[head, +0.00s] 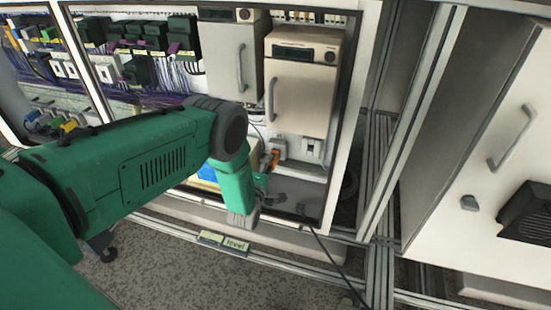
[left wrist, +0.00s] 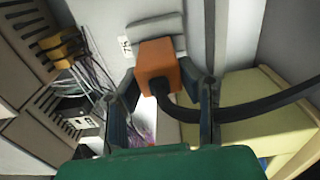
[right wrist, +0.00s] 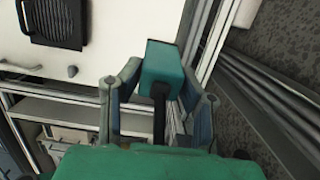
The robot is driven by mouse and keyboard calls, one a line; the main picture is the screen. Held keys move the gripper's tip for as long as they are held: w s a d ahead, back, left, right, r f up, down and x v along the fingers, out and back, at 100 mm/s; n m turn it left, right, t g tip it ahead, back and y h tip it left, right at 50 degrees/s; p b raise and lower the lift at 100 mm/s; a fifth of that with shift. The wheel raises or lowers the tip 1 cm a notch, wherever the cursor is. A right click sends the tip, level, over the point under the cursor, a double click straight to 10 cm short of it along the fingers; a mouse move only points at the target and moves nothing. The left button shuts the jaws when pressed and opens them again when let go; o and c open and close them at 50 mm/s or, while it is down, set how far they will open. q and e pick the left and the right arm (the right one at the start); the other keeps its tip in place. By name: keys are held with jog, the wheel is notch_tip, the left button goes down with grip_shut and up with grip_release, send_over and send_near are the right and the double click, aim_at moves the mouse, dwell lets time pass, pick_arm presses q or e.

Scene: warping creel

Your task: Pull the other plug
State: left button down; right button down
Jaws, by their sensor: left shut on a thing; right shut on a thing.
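An orange plug (left wrist: 157,62) with a thick black cable (left wrist: 250,106) sits against a grey socket block (left wrist: 155,27) in the left wrist view. My left gripper (left wrist: 167,80) has a finger on each side of the plug and is shut on it. My right gripper (right wrist: 163,68) is shut on a teal plug (right wrist: 162,67) with a dark cable, held clear of any socket. I cannot make out the right gripper in the head view.
Beige drive units (head: 300,95) with handles hang above the plug. The cabinet's frame post (head: 345,130) stands to the right. A black cable (head: 325,255) runs over the front sill to the floor. A white door (head: 490,170) with a black vent is at far right.

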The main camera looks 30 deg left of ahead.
pick_arm(q)
jog(key=shift+s+d, duration=0.3)
jog(key=shift+s, duration=0.05)
pick_arm(e)
jog(key=shift+d+r, duration=0.1)
jog(key=shift+r, duration=0.05)
jog(key=shift+r+p, duration=0.65)
jog(key=shift+p, duration=0.05)
jog(key=shift+r+p, duration=0.3)
jog(key=shift+p, duration=0.05)
pick_arm(q)
jog(key=v, duration=0.2)
jog(key=shift+s, duration=0.4)
jog(key=shift+s, duration=0.1)
